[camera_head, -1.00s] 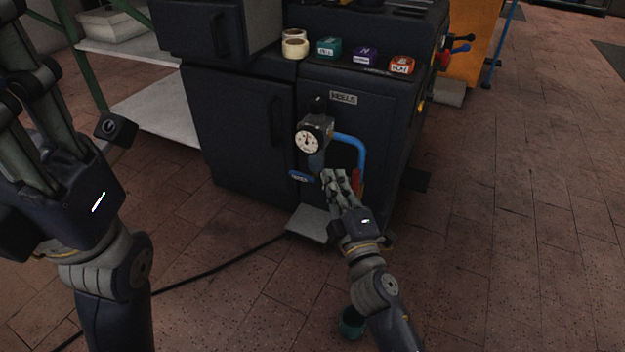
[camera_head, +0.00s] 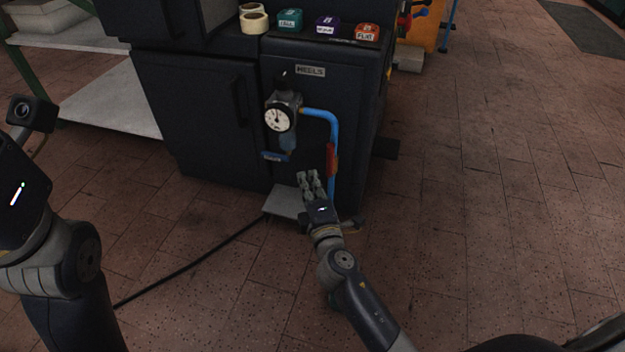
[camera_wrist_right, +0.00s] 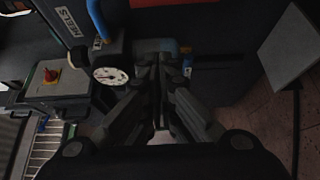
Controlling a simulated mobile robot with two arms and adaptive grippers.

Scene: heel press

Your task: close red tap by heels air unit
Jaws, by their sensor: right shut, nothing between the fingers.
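The heels air unit, with a round white gauge (camera_head: 279,119), is on the front of the black machine under the HEELS label (camera_head: 310,71). A blue pipe (camera_head: 327,117) curves from it and runs down. The red tap (camera_head: 332,160) is on the pipe's vertical part, its red handle lying roughly along the pipe. My right gripper (camera_head: 309,178) is shut and empty, just below and left of the tap. The right wrist view shows its closed fingers (camera_wrist_right: 160,75) and the gauge (camera_wrist_right: 110,75); I cannot make out the tap there. My left gripper's fingers are out of frame.
A grey shelf (camera_head: 95,98) stands at left. The floor to the right is open.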

